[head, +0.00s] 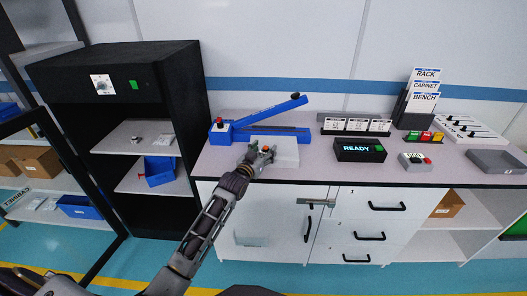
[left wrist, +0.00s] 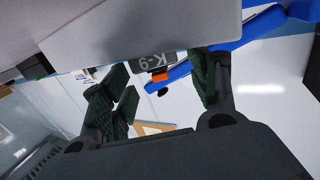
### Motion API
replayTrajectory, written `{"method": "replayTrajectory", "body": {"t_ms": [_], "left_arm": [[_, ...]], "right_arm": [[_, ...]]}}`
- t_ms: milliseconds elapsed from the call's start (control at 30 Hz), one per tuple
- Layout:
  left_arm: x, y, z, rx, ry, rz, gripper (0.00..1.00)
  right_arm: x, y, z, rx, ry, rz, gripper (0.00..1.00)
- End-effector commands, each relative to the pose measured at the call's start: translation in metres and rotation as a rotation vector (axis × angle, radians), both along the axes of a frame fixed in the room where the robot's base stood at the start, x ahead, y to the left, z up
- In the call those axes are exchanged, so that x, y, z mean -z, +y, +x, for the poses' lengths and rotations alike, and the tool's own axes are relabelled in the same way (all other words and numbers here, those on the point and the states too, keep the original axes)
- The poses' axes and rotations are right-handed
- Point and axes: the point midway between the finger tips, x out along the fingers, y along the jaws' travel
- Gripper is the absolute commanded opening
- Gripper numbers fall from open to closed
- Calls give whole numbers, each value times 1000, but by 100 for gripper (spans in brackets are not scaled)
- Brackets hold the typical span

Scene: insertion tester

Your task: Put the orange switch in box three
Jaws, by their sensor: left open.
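My left gripper (head: 262,152) is at the front of the bench, beside a pale grey block (head: 287,153). In the left wrist view the gripper (left wrist: 163,72) is open, with its two dark fingers spread apart. I cannot make out which container is box three. My right gripper is not in view.
A blue lever device (head: 260,133) stands behind the gripper. A black READY display (head: 360,149), a grey button box (head: 415,161) and a grey tray (head: 497,161) are to the right. White drawers (head: 375,225) are below. A black cabinet (head: 125,75) stands left.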

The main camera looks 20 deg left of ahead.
Motion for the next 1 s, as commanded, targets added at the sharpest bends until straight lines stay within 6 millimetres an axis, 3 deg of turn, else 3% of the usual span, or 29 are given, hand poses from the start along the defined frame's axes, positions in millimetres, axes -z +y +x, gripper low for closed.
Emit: {"method": "replayTrajectory", "body": {"t_ms": [467, 667, 1000], "left_arm": [[-3, 1, -7, 0, 0, 0, 60], [-3, 3, -22, 0, 0, 0, 60], [-5, 6, -52, 0, 1, 0, 60]], "right_arm": [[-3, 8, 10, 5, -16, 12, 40], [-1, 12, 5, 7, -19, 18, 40], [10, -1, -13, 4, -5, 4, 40]]}}
